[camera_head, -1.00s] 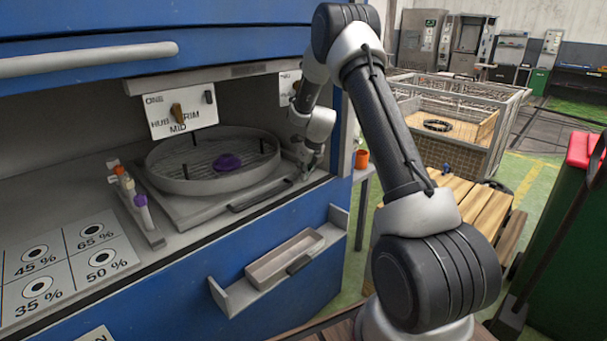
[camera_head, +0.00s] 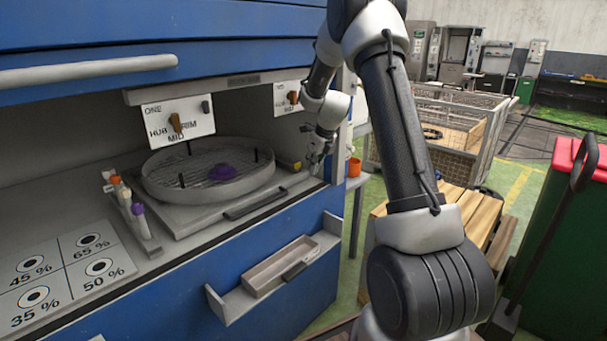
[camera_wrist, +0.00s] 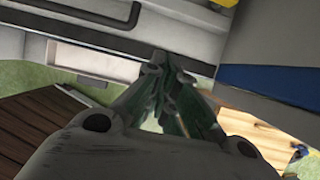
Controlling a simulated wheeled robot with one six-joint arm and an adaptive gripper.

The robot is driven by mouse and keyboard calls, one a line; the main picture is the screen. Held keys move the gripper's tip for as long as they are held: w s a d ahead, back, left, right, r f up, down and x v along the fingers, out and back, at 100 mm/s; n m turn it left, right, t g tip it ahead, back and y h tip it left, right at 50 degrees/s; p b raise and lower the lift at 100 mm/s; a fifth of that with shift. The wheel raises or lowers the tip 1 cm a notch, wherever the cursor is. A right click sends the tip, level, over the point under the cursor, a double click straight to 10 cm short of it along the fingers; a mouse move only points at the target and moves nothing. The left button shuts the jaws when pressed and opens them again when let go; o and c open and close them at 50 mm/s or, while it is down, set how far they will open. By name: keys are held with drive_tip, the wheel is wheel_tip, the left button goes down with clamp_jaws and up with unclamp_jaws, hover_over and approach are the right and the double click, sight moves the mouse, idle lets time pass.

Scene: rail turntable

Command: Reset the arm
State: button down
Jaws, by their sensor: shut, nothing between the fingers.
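My gripper (camera_head: 318,158) hangs from my arm at the right end of the blue cabinet's opening, to the right of the round turntable tray and apart from it. It is small and partly shadowed in the head view. In the wrist view my gripper (camera_wrist: 165,85) shows its two fingers together with nothing between them. It points down past the cabinet front, with the long drawer tray (camera_wrist: 85,57) beyond it to the left.
The round tray (camera_head: 160,192) holds a purple piece (camera_head: 222,173). A rack with capped vials (camera_head: 137,212) stands left of it. An orange cup (camera_head: 354,167) and wooden pallet (camera_head: 472,212) lie right.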

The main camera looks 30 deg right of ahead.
drive_tip(key=s+a+n+g, duration=0.2)
drive_tip(key=s+n+g, duration=0.1)
drive_tip(key=s+n, duration=0.95)
drive_tip(key=s+a+r+n+t, duration=0.1)
drive_tip(key=s+a+r+n, duration=0.1)
drive_tip(key=s+r+n, duration=0.4)
drive_tip(key=s+a+r+n+t+h, duration=0.1)
drive_tip(key=s+r+n, duration=0.5)
drive_tip(key=s, duration=0.7)
drive_tip(key=s+a+r+n+t, duration=0.1)
drive_tip(key=s+a+r+n, duration=0.1)
drive_tip(key=s+r+n, duration=0.4)
drive_tip(key=shift+s+a+r+n+h, duration=0.35)
drive_tip(key=shift+s+n, duration=0.4)
drive_tip(key=shift+s, duration=1.4)
drive_tip(key=shift+f, duration=0.1)
